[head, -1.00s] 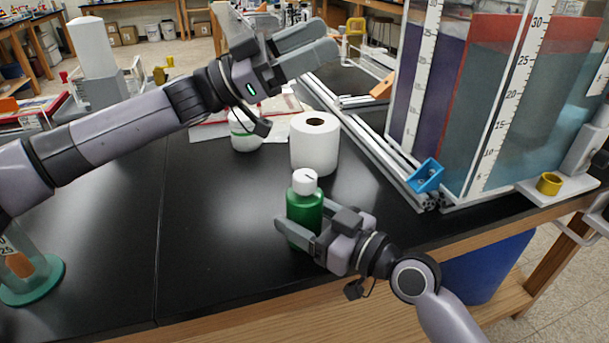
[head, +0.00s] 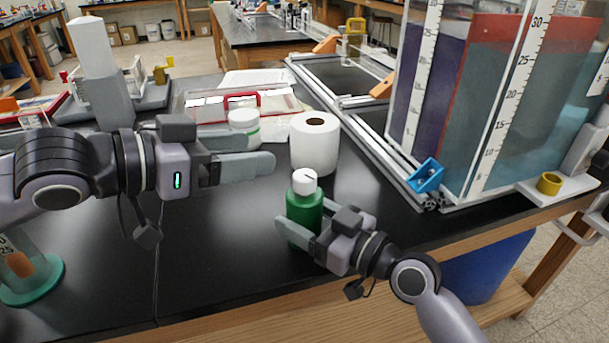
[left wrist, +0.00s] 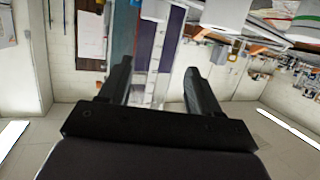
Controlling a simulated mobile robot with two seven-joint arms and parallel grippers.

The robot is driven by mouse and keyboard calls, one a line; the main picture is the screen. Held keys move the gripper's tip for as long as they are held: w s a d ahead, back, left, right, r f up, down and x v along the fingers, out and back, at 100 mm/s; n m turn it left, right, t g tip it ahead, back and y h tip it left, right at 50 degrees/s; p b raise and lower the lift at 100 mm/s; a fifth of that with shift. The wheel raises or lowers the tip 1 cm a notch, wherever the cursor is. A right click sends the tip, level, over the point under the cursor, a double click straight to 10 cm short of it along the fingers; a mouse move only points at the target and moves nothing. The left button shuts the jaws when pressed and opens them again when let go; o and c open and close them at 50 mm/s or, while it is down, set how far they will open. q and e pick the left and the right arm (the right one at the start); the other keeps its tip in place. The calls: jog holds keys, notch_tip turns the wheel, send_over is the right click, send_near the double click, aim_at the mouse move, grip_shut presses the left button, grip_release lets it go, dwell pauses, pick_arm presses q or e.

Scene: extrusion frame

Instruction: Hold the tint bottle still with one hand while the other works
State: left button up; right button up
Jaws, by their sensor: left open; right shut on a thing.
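The tint bottle (head: 304,205) is green with a white cap and stands upright on the black bench top. My right gripper (head: 298,238) is shut around its lower body, and the fingers hide part of it. My left gripper (head: 262,152) is open and empty, to the left of the bottle and higher than its cap in the head view. Its two fingers point right, toward the white paper roll. In the left wrist view, the open fingers (left wrist: 160,88) have nothing between them, and the bottle is not seen there.
A white paper roll (head: 314,145) stands behind the bottle. A white jar with a green band (head: 243,126) is further back. An extrusion frame (head: 375,150) with tall tinted panels stands to the right. A tube on a green base (head: 35,285) is at front left.

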aim_at(296, 178)
pick_arm(q)
jog(key=shift+g+y, duration=0.4)
jog(key=w+d+f, duration=0.1)
jog(key=d+f, duration=0.1)
jog(key=w+d+f, duration=0.1)
jog(key=d+f, duration=0.1)
jog(key=d, duration=0.1)
jog(key=w+d+f, duration=0.1)
jog(key=d+f, duration=0.1)
jog(key=d, duration=0.1)
jog(key=shift+w+d+f, duration=0.1)
jog(key=shift+w+f, duration=0.2)
jog(key=c, duration=1)
